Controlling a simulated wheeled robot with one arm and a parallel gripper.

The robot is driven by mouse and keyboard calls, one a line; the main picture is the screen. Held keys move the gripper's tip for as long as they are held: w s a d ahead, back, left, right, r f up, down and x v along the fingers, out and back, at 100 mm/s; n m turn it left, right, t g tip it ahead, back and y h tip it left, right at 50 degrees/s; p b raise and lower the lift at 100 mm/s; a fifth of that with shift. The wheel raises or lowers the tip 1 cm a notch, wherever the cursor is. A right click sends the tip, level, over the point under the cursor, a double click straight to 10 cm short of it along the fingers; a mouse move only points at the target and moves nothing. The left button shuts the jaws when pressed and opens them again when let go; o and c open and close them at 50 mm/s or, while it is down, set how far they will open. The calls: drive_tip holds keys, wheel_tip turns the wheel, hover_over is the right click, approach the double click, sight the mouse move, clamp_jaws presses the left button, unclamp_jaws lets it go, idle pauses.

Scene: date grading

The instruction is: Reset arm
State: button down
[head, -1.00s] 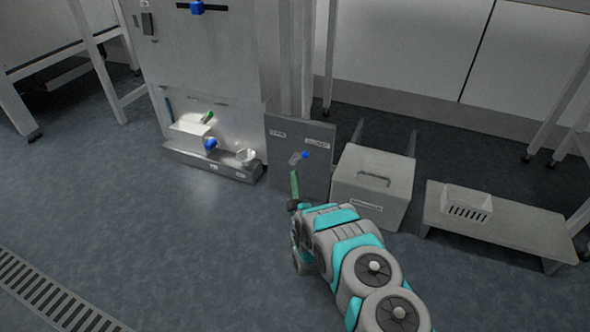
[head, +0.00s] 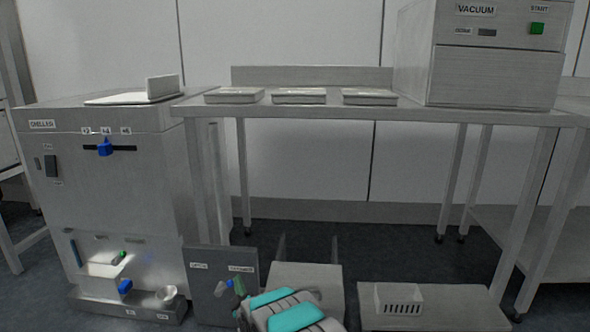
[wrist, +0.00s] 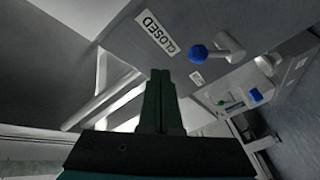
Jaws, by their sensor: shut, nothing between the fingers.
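My gripper (head: 240,285) shows low in the head view, its dark green fingers shut and empty, in front of a grey panel (head: 205,290). In the wrist view the fingers of my gripper (wrist: 160,73) are together with nothing between them. A lever with a blue knob (wrist: 198,54) sits on the panel, ahead and to the right of the fingertips, apart from them in that view. A label reading CLOSED (wrist: 157,33) is also on the panel. My arm hides part of the panel's lower right in the head view.
A steel machine (head: 110,190) with a blue slider knob (head: 105,147) stands left of the panel. A box (head: 300,277) and a low bench (head: 450,310) with a slotted white bin (head: 398,300) stand right. A table (head: 300,110) holds shallow trays and a vacuum machine (head: 495,75).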

drive_tip(key=s+d+r+m+g+h+p, duration=0.1)
drive_tip(key=d+r+m+g+h, duration=0.1)
drive_tip(key=d+r, duration=0.25)
drive_tip(key=s+d+r+m+g+h, duration=0.1)
drive_tip(key=d+r+m+g, duration=0.1)
drive_tip(key=d+r+g, duration=0.3)
drive_tip(key=s+d+r+m+g+h+p, duration=0.25)
drive_tip(key=s+d+r, duration=0.35)
drive_tip(key=s+d, duration=0.7)
drive_tip(key=s+d+r+m+g, duration=0.2)
drive_tip(key=s+d+r+g, duration=0.1)
drive_tip(key=s, duration=1.1)
drive_tip(key=s+d+r+m+g, duration=0.2)
drive_tip(key=s+d+r+g, duration=0.1)
drive_tip(key=s, duration=1.2)
drive_tip(key=s+d+r+m+g+h+p, duration=0.1)
drive_tip(key=s+d+r+m+g, duration=0.2)
drive_tip(key=s, duration=1.2)
drive_tip(key=d, duration=0.2)
drive_tip(key=shift+s+d+g, duration=0.2)
drive_tip(key=shift+d+g, duration=0.15)
drive_tip(key=shift+r, duration=0.1)
